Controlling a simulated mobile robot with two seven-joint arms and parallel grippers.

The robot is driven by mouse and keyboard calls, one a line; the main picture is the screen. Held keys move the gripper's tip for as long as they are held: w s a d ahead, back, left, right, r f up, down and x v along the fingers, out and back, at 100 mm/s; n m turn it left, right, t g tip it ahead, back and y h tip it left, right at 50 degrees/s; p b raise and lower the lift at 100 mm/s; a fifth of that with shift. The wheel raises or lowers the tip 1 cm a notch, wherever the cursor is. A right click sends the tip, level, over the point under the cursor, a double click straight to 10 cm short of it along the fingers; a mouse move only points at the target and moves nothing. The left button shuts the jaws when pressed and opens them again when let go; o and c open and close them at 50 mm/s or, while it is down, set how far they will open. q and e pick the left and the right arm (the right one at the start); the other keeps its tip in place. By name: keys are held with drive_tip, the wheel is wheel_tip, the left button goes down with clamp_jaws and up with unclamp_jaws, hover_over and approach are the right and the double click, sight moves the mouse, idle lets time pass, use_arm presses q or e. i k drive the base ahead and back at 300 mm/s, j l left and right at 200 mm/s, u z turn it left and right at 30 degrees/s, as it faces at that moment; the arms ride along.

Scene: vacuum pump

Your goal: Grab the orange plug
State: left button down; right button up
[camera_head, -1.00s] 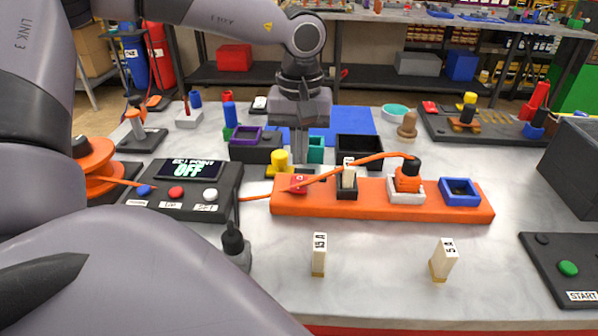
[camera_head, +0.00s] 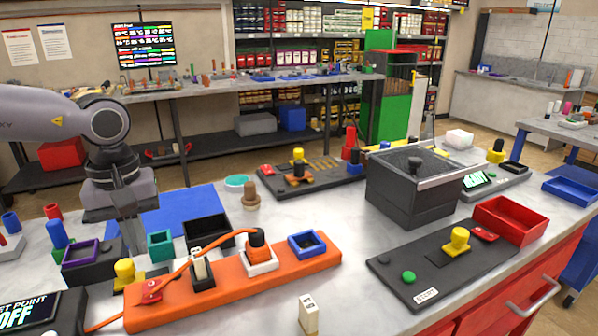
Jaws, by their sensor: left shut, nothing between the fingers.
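The orange plug (camera_head: 257,241) with a black top stands in a white socket on the orange power strip (camera_head: 312,266). An orange cable (camera_head: 212,246) runs from it leftward over the strip. My left gripper (camera_head: 136,247) points down with its fingers shut and empty, behind the strip's left end and left of the plug, apart from it. My right gripper is not in view.
Beside the plug are a blue socket (camera_head: 307,243) and a black socket holding a white fuse (camera_head: 200,267). A black bin (camera_head: 207,231) stands behind the strip. A dark box (camera_head: 411,187) and a button panel (camera_head: 445,265) stand right. A white fuse (camera_head: 309,314) stands in front.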

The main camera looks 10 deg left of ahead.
sight(258, 250)
drive_tip(key=k+l, duration=0.75)
drive_tip(key=l, duration=0.2)
